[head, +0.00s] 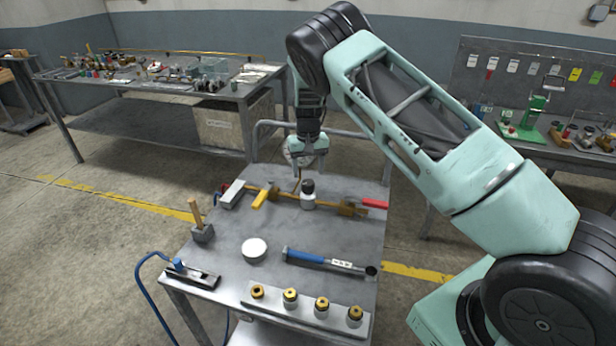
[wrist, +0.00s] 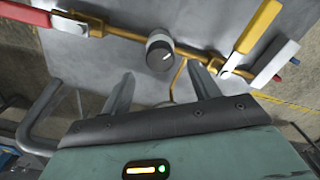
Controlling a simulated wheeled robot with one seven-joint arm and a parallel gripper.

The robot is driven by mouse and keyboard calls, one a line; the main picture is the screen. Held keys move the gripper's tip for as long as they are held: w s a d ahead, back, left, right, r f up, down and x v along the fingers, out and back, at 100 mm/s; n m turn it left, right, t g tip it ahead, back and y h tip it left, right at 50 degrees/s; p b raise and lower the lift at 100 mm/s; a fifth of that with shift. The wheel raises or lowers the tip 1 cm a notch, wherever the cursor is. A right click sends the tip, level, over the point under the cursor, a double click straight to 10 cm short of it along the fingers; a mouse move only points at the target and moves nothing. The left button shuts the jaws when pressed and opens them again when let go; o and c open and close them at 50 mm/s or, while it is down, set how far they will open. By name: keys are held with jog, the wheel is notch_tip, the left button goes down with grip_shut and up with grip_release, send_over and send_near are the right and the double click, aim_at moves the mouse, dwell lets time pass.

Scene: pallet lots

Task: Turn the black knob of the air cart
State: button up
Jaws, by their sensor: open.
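The black knob (head: 308,186) sits on top of a white round body on the brass pipe of the air cart (head: 340,226). In the wrist view the black knob (wrist: 160,57) faces the camera, with a small white mark on its face. My gripper (head: 308,163) hangs above the far part of the cart, behind and above the knob. In the wrist view my gripper's two fingers (wrist: 160,85) are apart and empty. The knob lies just beyond the fingertips, near the middle of the gap, and no contact shows.
Beside the knob on the pipe are a red valve handle (head: 374,203) and a yellow one (head: 260,198). A blue-handled tool (head: 306,256), a white disc (head: 254,248) and a mallet (head: 201,228) lie nearer. A rail (wrist: 45,118) runs along the cart's far edge.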

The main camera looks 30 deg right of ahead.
aim_at(308, 182)
jog(key=shift+f+p, duration=0.5)
jog(key=shift+f, duration=1.9)
jog(key=c, duration=1)
jog(key=shift+o, duration=0.2)
jog(key=shift+f, duration=0.1)
